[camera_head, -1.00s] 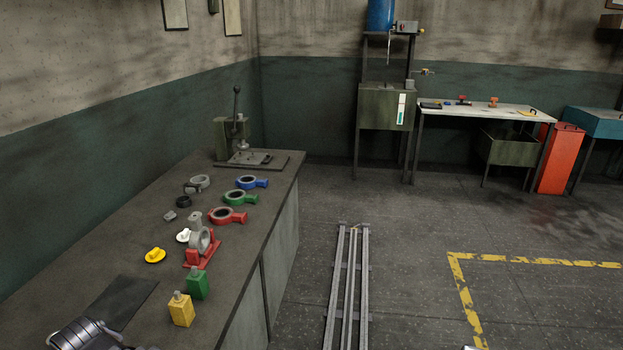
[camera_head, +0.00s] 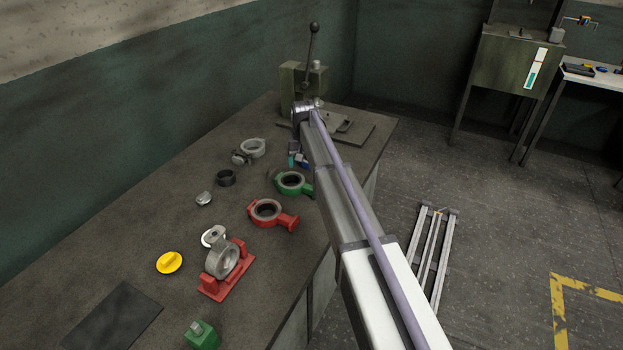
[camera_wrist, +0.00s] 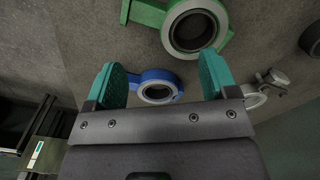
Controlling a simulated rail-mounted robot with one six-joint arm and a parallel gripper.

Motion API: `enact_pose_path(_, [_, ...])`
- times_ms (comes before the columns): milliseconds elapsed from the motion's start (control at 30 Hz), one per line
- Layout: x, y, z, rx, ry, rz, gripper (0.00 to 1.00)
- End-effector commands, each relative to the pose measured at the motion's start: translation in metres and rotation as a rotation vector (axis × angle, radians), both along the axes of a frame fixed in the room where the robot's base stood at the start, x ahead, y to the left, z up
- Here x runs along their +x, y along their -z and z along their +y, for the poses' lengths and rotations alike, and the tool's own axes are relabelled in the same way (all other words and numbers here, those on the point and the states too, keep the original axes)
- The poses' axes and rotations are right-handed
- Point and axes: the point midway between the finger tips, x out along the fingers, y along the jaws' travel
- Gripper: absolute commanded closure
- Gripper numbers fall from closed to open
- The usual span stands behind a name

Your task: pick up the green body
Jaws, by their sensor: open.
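The green body (camera_head: 304,190) is a ring with a short stub, lying flat on the bench. In the wrist view the green body (camera_wrist: 150,14) is at the top, beyond my fingertips, with its ring facing the camera. My gripper (camera_head: 294,157) is above the bench just behind the green body, partly hidden by my arm. In the wrist view my gripper (camera_wrist: 160,76) is open, with teal fingers spread and nothing held. A blue body (camera_wrist: 146,76) shows between the fingers; in the head view it is mostly hidden by my gripper.
A red body (camera_head: 287,221) lies in front of the green one. A red stand with a grey ring (camera_head: 225,285), a yellow part (camera_head: 170,263), a black ring (camera_head: 226,178) and a grey ring part (camera_head: 253,148) are nearby. A lever press (camera_head: 303,80) stands behind.

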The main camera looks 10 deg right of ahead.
Motion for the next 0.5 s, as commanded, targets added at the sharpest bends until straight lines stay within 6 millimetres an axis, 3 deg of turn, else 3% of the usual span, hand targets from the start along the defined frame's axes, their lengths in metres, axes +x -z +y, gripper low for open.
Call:
enact_pose_path(33, [0.017, 0.0, -0.002, 0.0, 0.008, 0.0, 0.21])
enact_pose_path(67, [0.019, 0.0, -0.002, 0.0, 0.011, 0.0, 0.21])
enact_pose_path(233, [0.017, 0.008, -0.002, 0.0, 0.013, 0.0, 0.21])
enact_pose_path(500, [0.016, 0.059, -0.002, 0.0, 0.012, 0.0, 0.21])
